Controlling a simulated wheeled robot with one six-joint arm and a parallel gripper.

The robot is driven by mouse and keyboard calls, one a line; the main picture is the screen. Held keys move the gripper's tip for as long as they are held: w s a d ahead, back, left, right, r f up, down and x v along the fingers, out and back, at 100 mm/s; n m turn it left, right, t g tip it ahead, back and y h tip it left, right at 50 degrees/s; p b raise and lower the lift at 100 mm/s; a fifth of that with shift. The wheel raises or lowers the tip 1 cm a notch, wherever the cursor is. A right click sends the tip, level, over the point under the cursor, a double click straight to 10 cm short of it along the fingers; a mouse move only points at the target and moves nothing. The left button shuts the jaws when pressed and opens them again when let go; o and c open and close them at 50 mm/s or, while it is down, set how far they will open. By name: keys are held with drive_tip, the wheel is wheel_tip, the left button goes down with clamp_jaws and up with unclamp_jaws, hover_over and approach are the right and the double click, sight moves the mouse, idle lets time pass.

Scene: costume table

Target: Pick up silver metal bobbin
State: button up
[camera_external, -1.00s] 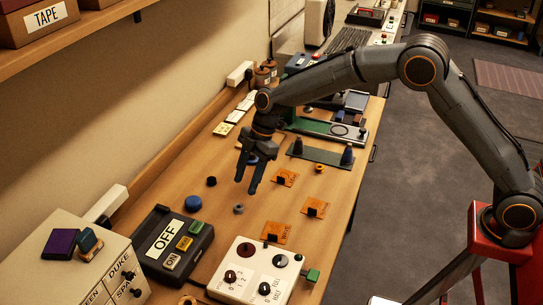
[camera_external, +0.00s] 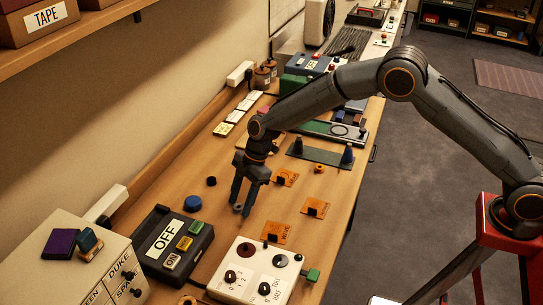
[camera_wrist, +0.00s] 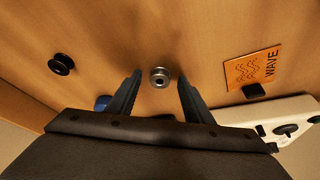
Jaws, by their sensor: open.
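The silver metal bobbin (camera_wrist: 160,77) lies on the wooden table and shows between the fingertips in the wrist view. In the external view the bobbin (camera_external: 238,207) is a small grey shape at the fingertips, partly hidden by them. My gripper (camera_external: 240,208) points down over it with its fingers apart. In the wrist view my gripper (camera_wrist: 158,82) is open and empty, one finger on each side of the bobbin. I cannot tell exactly how high the fingertips are above the table.
A black spool (camera_wrist: 61,64) and a blue round piece (camera_external: 193,203) lie to the left. An orange WAVE card (camera_wrist: 254,68) lies to the right. A white control panel (camera_external: 252,272) and a black OFF box (camera_external: 172,245) stand nearer the camera.

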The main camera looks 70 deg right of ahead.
drive_tip(key=shift+c, duration=0.4)
drive_tip(key=c, duration=1)
drive_tip(key=shift+r, duration=0.1)
